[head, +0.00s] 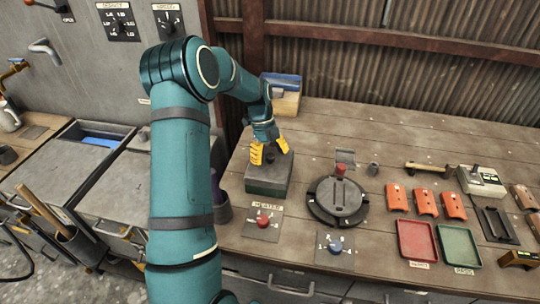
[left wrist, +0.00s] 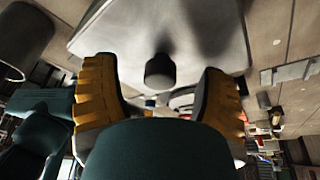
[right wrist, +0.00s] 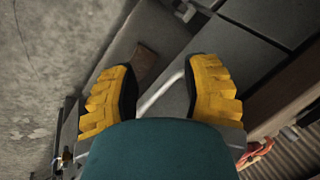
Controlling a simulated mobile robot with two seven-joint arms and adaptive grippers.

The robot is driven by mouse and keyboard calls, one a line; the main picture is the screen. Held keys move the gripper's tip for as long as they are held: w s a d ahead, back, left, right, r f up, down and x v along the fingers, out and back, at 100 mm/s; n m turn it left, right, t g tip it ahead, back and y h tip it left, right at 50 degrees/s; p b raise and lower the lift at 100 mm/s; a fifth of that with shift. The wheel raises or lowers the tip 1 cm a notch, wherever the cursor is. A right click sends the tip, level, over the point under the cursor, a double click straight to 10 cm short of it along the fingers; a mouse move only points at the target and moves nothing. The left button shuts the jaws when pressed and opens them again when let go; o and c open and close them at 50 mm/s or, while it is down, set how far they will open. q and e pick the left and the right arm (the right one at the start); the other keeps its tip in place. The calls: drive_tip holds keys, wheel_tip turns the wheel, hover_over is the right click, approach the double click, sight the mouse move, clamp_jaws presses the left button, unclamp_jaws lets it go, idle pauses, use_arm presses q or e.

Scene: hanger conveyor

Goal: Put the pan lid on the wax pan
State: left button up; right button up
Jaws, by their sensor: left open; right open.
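The pan lid (head: 284,169) is a flat grey plate with a dark round knob (left wrist: 160,71). It lies level on top of the dark, box-shaped wax pan (head: 266,188) at the back left of the wooden bench. I see no clear gap between them, but the seam is partly hidden. My left gripper (head: 269,151) is over the lid, open, its yellow fingers on either side of the knob without visibly gripping it. In the left wrist view, the lid (left wrist: 110,25) fills the upper middle. My right gripper (right wrist: 162,88) is open and empty, away from the pan.
A round dark device (head: 338,202) stands right of the pan. Orange pieces (head: 397,197), a red tray (head: 417,241) and a green tray (head: 458,246) lie farther right. A corrugated wall is behind.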

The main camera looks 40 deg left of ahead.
use_arm(q)
drive_tip(key=v, duration=1.2)
idle(0.5)
